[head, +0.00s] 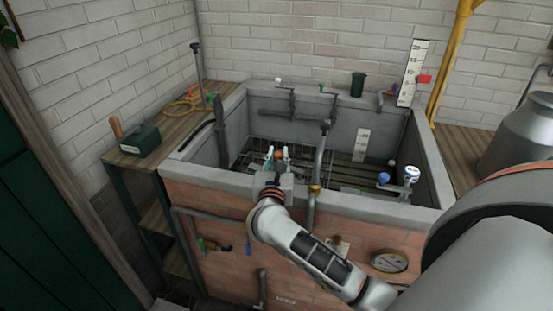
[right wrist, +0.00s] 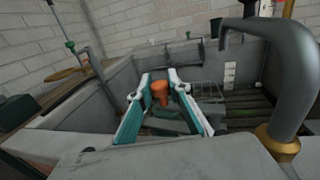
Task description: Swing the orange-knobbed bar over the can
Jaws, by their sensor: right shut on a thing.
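My right gripper (head: 277,157) reaches over the front rim of the stone trough. It is shut on the orange knob (head: 284,152). In the right wrist view the orange knob (right wrist: 161,91) stands between the two teal-and-white fingers (right wrist: 166,98). The bar under the knob is mostly hidden by the gripper, and I cannot make out how it lies. A grey metal can (head: 522,132) stands on the wooden shelf at the right; I cannot tell whether it is the task's can. My left gripper is not in view.
The trough's stone rim (head: 375,207) surrounds the work area. A grey curved pipe (head: 319,160) with a brass collar rises just right of my gripper, and also shows close in the right wrist view (right wrist: 285,75). A wire rack (head: 245,158) lies inside. A blue-knobbed fitting (head: 384,178) is farther right.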

